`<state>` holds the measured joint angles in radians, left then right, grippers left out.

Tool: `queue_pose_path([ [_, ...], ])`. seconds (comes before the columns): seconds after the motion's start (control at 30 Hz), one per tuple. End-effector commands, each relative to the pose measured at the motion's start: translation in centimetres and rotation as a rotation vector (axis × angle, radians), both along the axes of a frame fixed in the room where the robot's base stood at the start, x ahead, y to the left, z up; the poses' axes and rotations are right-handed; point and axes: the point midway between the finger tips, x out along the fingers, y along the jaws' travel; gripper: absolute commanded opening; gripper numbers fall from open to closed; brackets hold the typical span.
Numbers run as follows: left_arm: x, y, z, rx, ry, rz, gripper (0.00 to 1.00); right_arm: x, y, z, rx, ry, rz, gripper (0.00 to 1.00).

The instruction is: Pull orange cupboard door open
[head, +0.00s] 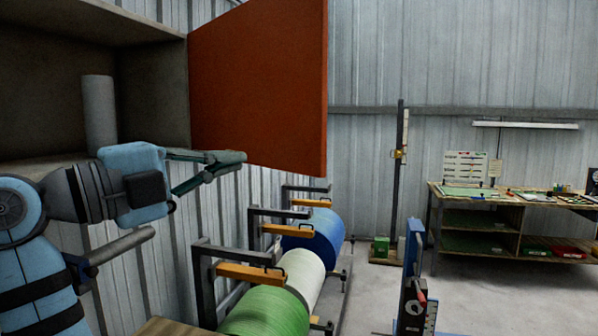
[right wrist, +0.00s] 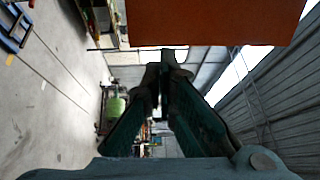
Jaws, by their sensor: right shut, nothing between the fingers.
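The orange cupboard door (head: 258,85) stands wide open, swung out from the right side of the cupboard (head: 155,85). Its lower part also shows at the top of the right wrist view (right wrist: 215,20). My right gripper (head: 240,157) is shut with nothing in it. Its fingertips (right wrist: 166,62) come together near the door's lower edge in the head view; whether they touch the door I cannot tell. No handle shows on the visible face of the door. My left gripper is not in view.
A grey cylinder (head: 99,113) stands inside the cupboard. Below the door are rolls in green (head: 265,312), white (head: 303,275) and blue (head: 318,232) on a rack with orange bars. A workbench (head: 520,205) stands at the back right. Open floor (head: 480,295) lies at the right.

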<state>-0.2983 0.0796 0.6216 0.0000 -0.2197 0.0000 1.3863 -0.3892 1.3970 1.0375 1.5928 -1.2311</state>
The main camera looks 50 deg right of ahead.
Motion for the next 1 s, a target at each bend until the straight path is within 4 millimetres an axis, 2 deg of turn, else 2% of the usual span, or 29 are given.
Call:
queue_pose_path([
  [0.07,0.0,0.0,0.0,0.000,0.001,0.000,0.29,-0.4,0.4,-0.1,0.074,-0.003,0.011,0.00],
  [0.17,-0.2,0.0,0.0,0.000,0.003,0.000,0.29,-0.5,-0.1,-0.3,0.098,-0.001,0.011,0.00],
  [0.27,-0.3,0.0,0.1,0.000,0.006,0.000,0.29,-0.7,-1.5,-0.3,0.095,-0.002,0.008,0.00],
  [0.7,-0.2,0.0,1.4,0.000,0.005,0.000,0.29,-1.9,-10.7,-0.1,0.091,-0.006,0.004,0.00],
  [0.83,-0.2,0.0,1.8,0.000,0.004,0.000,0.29,-2.1,-12.5,-0.2,0.091,-0.004,0.005,0.00],
  [1.0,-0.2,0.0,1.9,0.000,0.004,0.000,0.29,-2.2,-13.4,-0.3,0.091,-0.004,0.007,0.00],
])
